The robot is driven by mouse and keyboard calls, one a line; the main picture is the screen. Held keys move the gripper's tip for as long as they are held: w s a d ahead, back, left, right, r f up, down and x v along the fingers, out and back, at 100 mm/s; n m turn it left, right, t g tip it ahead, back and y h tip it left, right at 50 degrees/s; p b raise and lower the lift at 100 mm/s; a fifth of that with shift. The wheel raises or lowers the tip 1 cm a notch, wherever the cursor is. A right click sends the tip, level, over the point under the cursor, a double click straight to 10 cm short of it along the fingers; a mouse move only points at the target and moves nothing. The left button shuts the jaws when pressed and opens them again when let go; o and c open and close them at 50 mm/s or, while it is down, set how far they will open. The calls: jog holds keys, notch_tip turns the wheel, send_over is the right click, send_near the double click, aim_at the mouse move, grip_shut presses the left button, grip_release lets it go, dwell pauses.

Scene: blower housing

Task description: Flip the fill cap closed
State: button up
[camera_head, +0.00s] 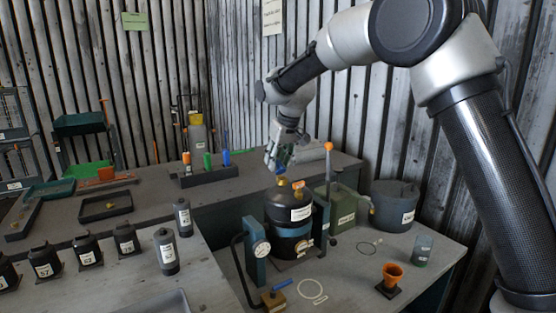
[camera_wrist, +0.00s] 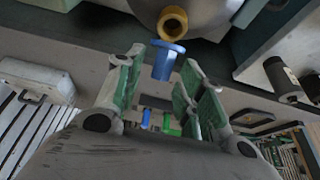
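The black tank (camera_head: 290,208) stands on the right-hand bench, with a white label facing me. In the wrist view a blue cap (camera_wrist: 165,60) stands open beside a brass fill neck (camera_wrist: 172,24), whose round mouth is uncovered. My gripper (camera_head: 273,168) is just above the tank top. In the wrist view my gripper (camera_wrist: 163,66) is open, its green-padded fingers on either side of the cap's line. Whether they touch the cap, I cannot tell.
A gauge stand (camera_head: 257,248) is left of the tank. An orange-knobbed lever (camera_head: 328,147) and a green can (camera_head: 346,208) are close on its right. A grey round pot (camera_head: 394,205) and an orange funnel (camera_head: 392,274) stand further right. Labelled black bottles line the left bench.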

aim_at(283, 168)
grip_shut()
jog(key=shift+s, duration=0.1)
dwell(0.3)
jog(key=t, duration=0.1)
jog(key=s+d+t+y, duration=0.1)
jog(key=t+y, duration=0.1)
jog(key=shift+s+d+f+t, duration=0.15)
jog(key=shift+s+f+t, duration=0.1)
jog(key=shift+s+t, duration=0.1)
jog(key=shift+s+d+f+t+y, duration=0.2)
jog(key=shift+s+f+t+y, duration=0.1)
jog(key=shift+t+y, duration=0.4)
jog(key=shift+s+d+f+t+y, duration=0.25)
jog(key=shift+t+y, duration=0.25)
jog(key=shift+t, duration=0.35)
jog(key=shift+s+d+f+t+y, duration=0.2)
jog(key=shift+s+t+y, duration=0.15)
jog(key=shift+t+y, duration=0.35)
grip_release()
